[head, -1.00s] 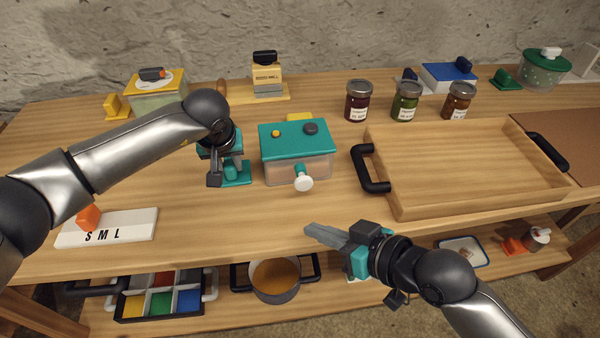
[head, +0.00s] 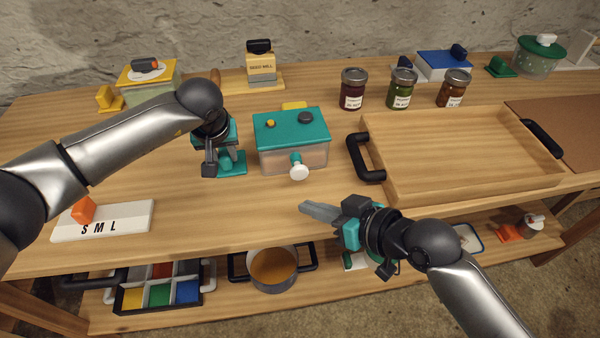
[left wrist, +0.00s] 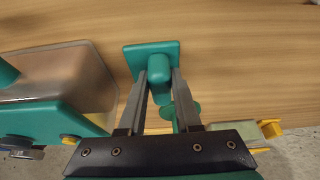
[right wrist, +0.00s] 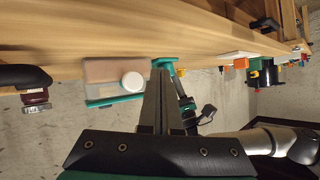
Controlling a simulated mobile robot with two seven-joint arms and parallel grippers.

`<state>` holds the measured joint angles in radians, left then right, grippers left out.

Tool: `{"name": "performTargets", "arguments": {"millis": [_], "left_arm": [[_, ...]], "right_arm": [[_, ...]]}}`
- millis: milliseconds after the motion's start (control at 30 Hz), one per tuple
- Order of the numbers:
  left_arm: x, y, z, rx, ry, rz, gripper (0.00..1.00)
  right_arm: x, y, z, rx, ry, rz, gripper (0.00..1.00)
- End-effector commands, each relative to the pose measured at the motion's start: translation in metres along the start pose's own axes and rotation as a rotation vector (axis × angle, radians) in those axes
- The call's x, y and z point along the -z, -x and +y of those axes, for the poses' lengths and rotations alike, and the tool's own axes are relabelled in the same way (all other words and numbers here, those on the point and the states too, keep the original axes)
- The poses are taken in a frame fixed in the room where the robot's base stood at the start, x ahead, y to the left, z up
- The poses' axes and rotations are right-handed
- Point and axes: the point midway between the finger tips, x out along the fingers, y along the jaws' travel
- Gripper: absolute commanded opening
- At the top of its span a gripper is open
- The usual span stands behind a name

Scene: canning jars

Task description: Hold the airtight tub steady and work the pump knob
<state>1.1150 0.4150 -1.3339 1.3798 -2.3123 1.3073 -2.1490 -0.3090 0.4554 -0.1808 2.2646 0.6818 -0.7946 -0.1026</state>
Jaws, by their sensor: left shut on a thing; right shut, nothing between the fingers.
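The airtight tub (head: 292,157) has a clear body and a teal lid (head: 291,126) and stands on the table. Its white pump knob (head: 299,172) sticks out of the front on a teal stem. It also shows in the right wrist view (right wrist: 132,81). My left gripper (left wrist: 160,78) is shut on the upright grip of a teal block (left wrist: 135,57). The block stands on the table left of the tub, with a narrow gap visible between them. My right gripper (head: 303,208) is shut and empty, in front of the knob near the table's front edge, apart from it.
A wooden tray (head: 460,199) with black handles lies right of the tub. Several jars (head: 352,89) stand behind it. A white S M L board (head: 128,220) lies front left. A pot (head: 273,268) sits on the lower shelf. The table between board and tub is clear.

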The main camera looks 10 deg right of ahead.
Motion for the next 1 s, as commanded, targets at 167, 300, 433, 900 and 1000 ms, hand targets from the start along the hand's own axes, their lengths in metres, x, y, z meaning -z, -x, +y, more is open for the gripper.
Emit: {"name": "performTargets", "arguments": {"millis": [167, 300, 433, 900, 1000], "left_arm": [[0.0, 0.0, 0.0, 0.0, 0.0, 0.0, 0.0], [0.0, 0.0, 0.0, 0.0, 0.0, 0.0, 0.0], [0.0, 0.0, 0.0, -0.001, 0.0, 0.0, 0.0], [0.0, 0.0, 0.0, -0.001, 0.0, 0.0, 0.0], [0.0, 0.0, 0.0, -0.001, 0.0, 0.0, 0.0]], "right_arm": [[0.014, -0.018, 0.013, 0.0, 0.0, 0.001, 0.0], [0.02, -0.027, 0.019, 0.001, 0.001, 0.0, 0.0], [0.023, -0.031, 0.023, 0.0, 0.0, 0.0, 0.0], [0.024, -0.033, 0.024, 0.0, 0.0, 0.0, 0.0], [0.024, -0.033, 0.024, 0.0, 0.0, 0.0, 0.0]]}}
